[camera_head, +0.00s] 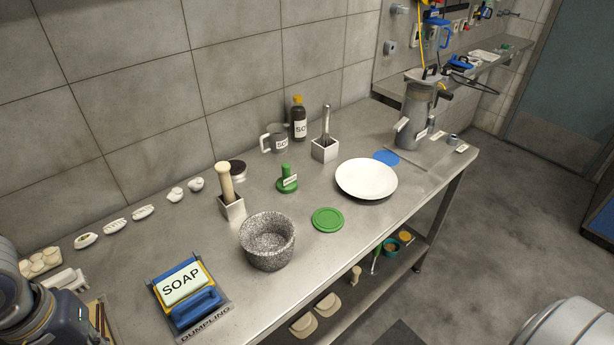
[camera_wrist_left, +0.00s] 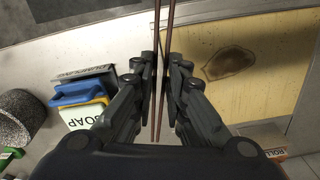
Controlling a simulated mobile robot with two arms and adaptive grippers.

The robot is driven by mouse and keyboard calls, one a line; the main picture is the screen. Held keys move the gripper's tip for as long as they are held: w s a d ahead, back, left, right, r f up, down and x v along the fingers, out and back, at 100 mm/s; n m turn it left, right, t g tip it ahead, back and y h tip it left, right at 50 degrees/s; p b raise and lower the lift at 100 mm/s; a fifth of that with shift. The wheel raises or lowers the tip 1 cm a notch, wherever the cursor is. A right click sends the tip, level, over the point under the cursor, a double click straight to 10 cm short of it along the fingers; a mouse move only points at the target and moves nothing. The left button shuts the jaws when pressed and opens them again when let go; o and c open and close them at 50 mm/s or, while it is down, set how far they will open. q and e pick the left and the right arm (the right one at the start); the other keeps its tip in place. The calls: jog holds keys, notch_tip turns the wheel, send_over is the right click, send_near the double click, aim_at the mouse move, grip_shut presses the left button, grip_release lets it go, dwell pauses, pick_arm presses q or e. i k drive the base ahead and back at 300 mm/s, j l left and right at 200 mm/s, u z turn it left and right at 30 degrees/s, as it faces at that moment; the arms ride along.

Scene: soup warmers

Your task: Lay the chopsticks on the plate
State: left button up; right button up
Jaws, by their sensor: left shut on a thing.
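The dark brown chopsticks (camera_wrist_left: 168,25) show in the left wrist view. My left gripper (camera_wrist_left: 161,75) is shut on them, and they stick out beyond its fingertips. The white round plate (camera_head: 366,179) lies on the metal counter, right of centre in the head view, with nothing on it. My left arm shows at the lower left corner of the head view, far from the plate. My right gripper is in neither view.
A tan board (camera_wrist_left: 270,65) with a dark stain is beside the gripper. A tall metal dispenser (camera_head: 416,113) stands beyond the plate.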

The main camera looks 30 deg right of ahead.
aim_at(366, 178)
jog(key=i+l+z, duration=0.1)
jog(key=l, duration=0.3)
jog(key=l+z, duration=0.1)
jog(key=l, duration=0.3)
jog(key=i+l+z, duration=0.15)
jog(key=l, duration=0.2)
jog(key=i+l+z, duration=0.1)
jog(key=l, duration=0.25)
jog(key=i+l+z, duration=0.1)
jog(key=l, duration=0.25)
jog(key=i+l+z, duration=0.1)
jog(key=l, duration=0.25)
jog(key=i, duration=0.1)
